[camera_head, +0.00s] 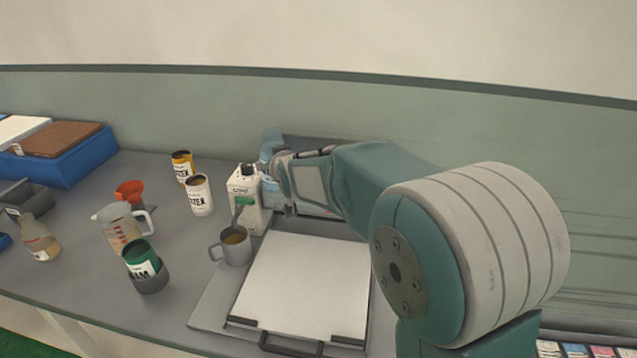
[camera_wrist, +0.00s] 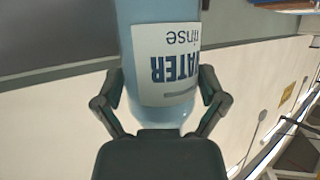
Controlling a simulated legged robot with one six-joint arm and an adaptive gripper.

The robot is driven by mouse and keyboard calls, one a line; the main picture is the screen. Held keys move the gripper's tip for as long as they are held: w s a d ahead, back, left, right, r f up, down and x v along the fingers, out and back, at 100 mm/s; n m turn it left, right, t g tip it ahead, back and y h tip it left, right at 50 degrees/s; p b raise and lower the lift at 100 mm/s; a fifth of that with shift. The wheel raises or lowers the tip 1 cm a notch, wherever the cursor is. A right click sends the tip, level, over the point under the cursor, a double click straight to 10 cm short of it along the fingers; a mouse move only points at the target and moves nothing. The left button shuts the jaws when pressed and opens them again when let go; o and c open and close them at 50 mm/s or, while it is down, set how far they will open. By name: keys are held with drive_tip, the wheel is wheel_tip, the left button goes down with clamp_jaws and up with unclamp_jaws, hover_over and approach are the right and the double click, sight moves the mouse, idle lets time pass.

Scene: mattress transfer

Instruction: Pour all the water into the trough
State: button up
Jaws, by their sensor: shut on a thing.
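My gripper (camera_wrist: 155,100) is shut on a light blue water bottle (camera_wrist: 185,20) in the wrist view. Its white label reads WATER rinse, upside down in that view. In the head view the bottle (camera_head: 267,149) shows only in part, behind and beside my wrist at the back of the table. Its tilt and the water inside cannot be told. A grey, shallow rectangular shape (camera_head: 318,145) lies behind my arm and is largely hidden; it may be the trough, but I cannot tell.
A white jug (camera_head: 240,188) stands just left of my gripper, with a grey mug (camera_head: 236,252) in front. A white panel (camera_head: 300,285) lies on the table. Two cans (camera_head: 199,196), a measuring jug (camera_head: 113,236) and a blue box (camera_head: 68,172) stand further left.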

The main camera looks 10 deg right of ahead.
drive_tip(key=shift+d, duration=0.2)
drive_tip(key=shift+f, duration=0.15)
